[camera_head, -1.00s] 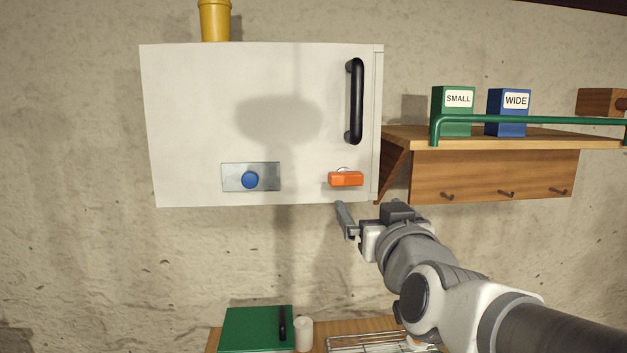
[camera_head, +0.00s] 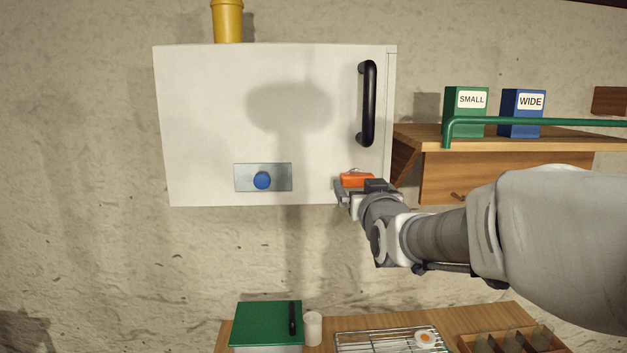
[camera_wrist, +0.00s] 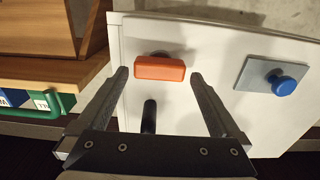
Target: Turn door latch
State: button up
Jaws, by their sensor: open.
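The orange door latch (camera_head: 356,180) lies level on the lower right of the white cabinet door (camera_head: 215,110). In the wrist view the latch (camera_wrist: 160,68) sits between and just beyond the fingertips of my gripper (camera_wrist: 158,77). The fingers are spread wide, one on each side of the latch, with gaps showing. In the head view my gripper (camera_head: 358,187) is at the latch's lower edge and partly hides it. The black door handle (camera_head: 369,104) is upright above the latch. The door appears closed.
A blue knob (camera_head: 262,180) on a metal plate is left of the latch. A wooden shelf (camera_head: 420,142) with a green rail, a green box (camera_head: 466,112) and a blue box (camera_head: 522,113) stands close on the right. A counter (camera_head: 480,322) is below.

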jog(key=shift+w, duration=0.95)
jog(key=shift+c, duration=0.3)
jog(key=c, duration=1)
